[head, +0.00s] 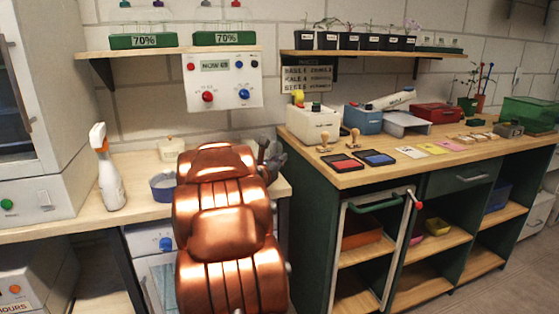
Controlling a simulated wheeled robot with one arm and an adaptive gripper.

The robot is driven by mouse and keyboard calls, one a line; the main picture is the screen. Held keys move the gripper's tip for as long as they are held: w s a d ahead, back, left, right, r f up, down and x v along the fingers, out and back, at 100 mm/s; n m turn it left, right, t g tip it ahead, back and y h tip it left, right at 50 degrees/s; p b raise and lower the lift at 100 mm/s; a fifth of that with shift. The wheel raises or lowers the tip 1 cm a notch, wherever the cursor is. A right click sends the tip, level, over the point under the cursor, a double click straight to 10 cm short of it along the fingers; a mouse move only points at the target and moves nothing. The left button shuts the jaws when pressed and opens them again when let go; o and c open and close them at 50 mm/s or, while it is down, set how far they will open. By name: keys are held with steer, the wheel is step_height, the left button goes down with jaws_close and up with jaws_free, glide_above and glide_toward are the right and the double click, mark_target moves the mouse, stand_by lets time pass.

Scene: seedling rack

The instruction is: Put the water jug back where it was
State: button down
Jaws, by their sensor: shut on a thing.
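My gripper (270,158) shows only in part, as dark grey pieces past the upper right edge of my copper arm. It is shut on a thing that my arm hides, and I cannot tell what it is. It is in front of the wall, near the right end of the left bench (136,217). No water jug can be made out in the head view.
A spray bottle (108,170) and a blue bowl (163,187) stand on the left bench. The green workbench (305,190) at right holds stamps, ink pads and boxes. A shelf (370,53) with seedling pots hangs above it. Floor shows at lower right.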

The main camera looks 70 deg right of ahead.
steer(key=c, duration=1.3)
jaws_free()
steer(key=shift+r, duration=0.15)
steer(key=a, duration=1.2)
steer(key=shift+w+p, duration=0.3)
steer(key=shift+w, duration=0.05)
